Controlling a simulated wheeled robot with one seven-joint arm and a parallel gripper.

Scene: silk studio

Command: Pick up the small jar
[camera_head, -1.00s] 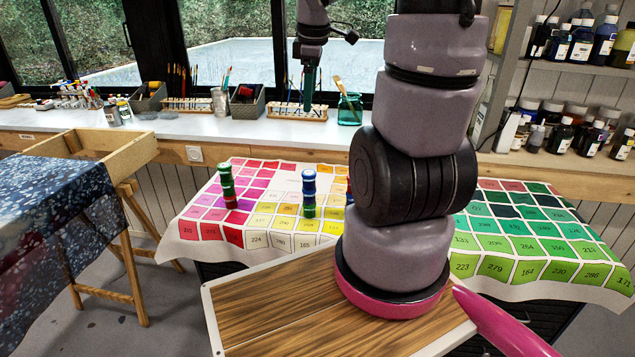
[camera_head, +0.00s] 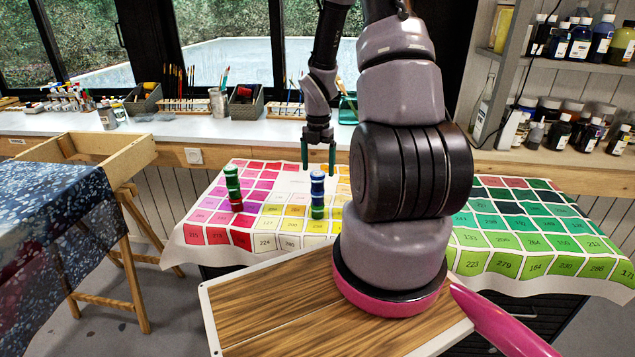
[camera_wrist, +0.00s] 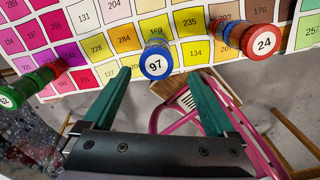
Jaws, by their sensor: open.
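Small jars stand in stacks on the colour chart. The middle stack (camera_head: 317,195) has a blue top and green lower part; its blue lid marked 97 (camera_wrist: 156,64) shows in the wrist view. The left stack (camera_head: 233,188) is green with red at the bottom; its green lid (camera_wrist: 8,98) is at the wrist view's left edge. A red-lidded stack marked 24 (camera_wrist: 262,42) is at upper right there. My gripper (camera_head: 320,160) is open and empty, pointing down near the middle stack's top. In the wrist view the fingertips (camera_wrist: 158,80) lie either side of lid 97, apparently apart from it.
The colour chart (camera_head: 205,238) drapes over the table. A wooden-topped surface (camera_head: 265,310) is in front. The white windowsill counter (camera_head: 180,130) behind holds brushes and pots. A shelf of bottles (camera_head: 570,65) is at right, a cloth-covered trestle (camera_head: 60,220) at left.

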